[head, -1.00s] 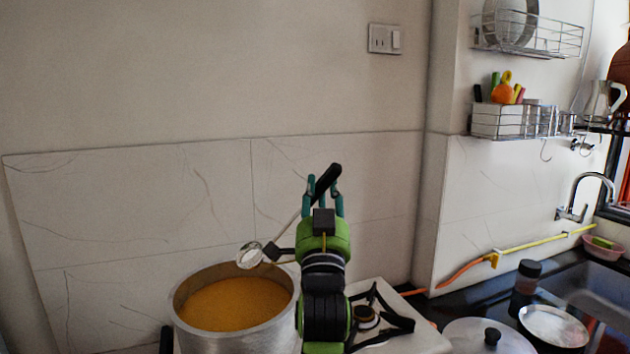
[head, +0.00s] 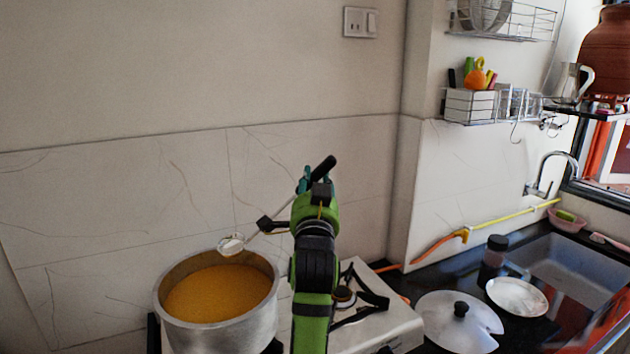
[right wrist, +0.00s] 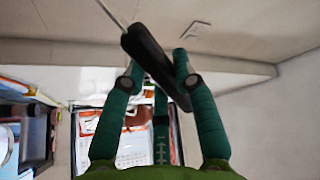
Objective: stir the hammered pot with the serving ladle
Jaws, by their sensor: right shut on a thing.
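The hammered pot (head: 222,335) is a large metal pot with orange-yellow contents, standing at the stove's left side in the head view. My right gripper (head: 308,180) is raised to the right of the pot and above it. It is shut on the black handle of the serving ladle (head: 262,227). The ladle slants down to the left, and its metal bowl (head: 231,244) hangs over the pot's back rim, above the contents. In the right wrist view the black handle (right wrist: 150,62) lies across between the teal fingers. My left gripper is not in view.
A white stove with a bare burner (head: 343,297) is right of the pot. A lid (head: 460,318), a dark-capped jar (head: 493,258) and a white plate (head: 517,296) stand on the black counter. The sink (head: 585,275) is farther right. The tiled wall (head: 120,200) is behind.

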